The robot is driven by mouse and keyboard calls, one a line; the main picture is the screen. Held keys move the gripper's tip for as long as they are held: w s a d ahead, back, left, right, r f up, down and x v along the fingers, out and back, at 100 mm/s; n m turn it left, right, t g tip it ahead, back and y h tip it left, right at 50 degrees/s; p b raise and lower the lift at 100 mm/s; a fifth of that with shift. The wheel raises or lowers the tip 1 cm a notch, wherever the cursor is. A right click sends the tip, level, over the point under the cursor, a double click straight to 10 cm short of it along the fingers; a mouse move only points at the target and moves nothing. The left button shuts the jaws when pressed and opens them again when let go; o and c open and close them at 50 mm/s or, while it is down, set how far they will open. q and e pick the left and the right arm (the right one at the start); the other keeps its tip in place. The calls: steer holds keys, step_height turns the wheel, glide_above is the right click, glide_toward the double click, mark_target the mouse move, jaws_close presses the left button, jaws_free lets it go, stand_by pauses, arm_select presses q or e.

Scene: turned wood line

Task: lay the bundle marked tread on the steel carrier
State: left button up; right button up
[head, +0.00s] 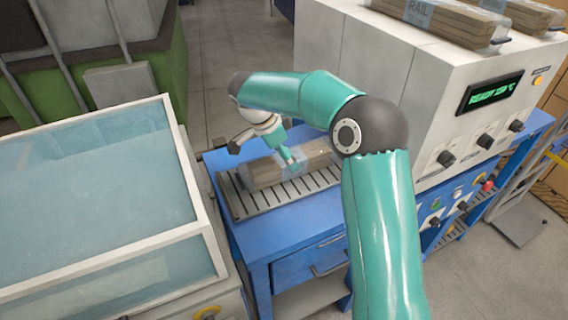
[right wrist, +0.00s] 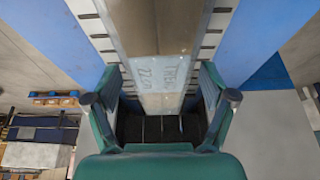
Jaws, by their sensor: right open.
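The bundle marked tread (head: 258,173) is a long, pale brown pack of wood with a clear label band. It lies lengthwise on the slotted grey steel carrier (head: 240,205), on the blue bench. In the right wrist view its label (right wrist: 160,70) reads TREAD, and carrier slots show on both sides. My right gripper (head: 287,158) is above the bundle; in the wrist view its open teal fingers (right wrist: 162,92) stand either side of the label band, with gaps visible. My left gripper is out of view.
A white-framed tank with a bluish clear cover (head: 90,190) stands left of the bench. A white cabinet (head: 350,55) with a green READY display stands behind right. A bundle marked rail (head: 440,18) lies on top of it. A blue drawer (head: 310,265) is below the carrier.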

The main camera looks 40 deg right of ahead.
steer(key=v, duration=0.8)
steer(key=shift+r, duration=0.1)
steer(key=shift+s, duration=0.1)
